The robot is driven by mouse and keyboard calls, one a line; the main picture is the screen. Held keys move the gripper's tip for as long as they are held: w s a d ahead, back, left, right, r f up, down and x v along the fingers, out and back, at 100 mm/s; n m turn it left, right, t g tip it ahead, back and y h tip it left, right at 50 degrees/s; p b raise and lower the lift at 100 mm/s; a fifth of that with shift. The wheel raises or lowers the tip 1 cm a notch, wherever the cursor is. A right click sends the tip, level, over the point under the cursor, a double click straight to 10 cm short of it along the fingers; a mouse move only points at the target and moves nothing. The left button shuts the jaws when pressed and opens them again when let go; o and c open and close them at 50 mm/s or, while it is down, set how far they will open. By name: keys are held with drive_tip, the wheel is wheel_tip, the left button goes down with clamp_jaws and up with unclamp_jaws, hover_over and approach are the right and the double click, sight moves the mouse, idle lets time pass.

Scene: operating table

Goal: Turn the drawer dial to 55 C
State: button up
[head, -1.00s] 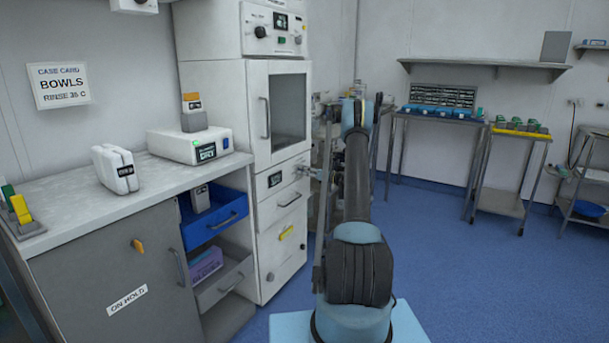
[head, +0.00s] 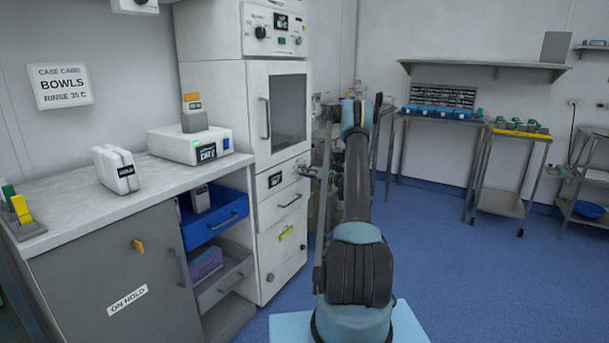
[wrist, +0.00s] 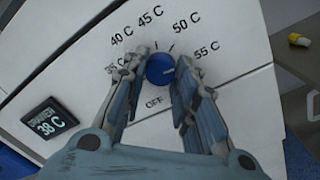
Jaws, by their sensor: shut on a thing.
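The dial's blue knob (wrist: 160,69) is in the middle of the wrist view on a white drawer front (wrist: 250,112). Labels run around it from 35 C on the left over 40, 45 and 50 C to 55 C on the right, with OFF below. My gripper (wrist: 161,72) is shut on the knob, one finger on each side. I cannot clearly read where the knob's pointer stands. A small dark display (wrist: 50,118) on the drawer front reads 38 C. In the head view my gripper (head: 304,171) is at the drawer front (head: 268,197), right of the display (head: 275,180); the knob is hidden there.
A blue open drawer (head: 215,222) sticks out under the counter at left. Blue floor (head: 450,270) is clear at right.

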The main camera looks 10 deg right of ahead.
drive_tip(key=shift+w+d, duration=0.1)
drive_tip(key=shift+d, duration=0.05)
drive_tip(key=o, duration=1)
drive_tip(key=shift+f, duration=0.1)
drive_tip(key=shift+o, duration=0.2)
drive_tip(key=v, duration=1.2)
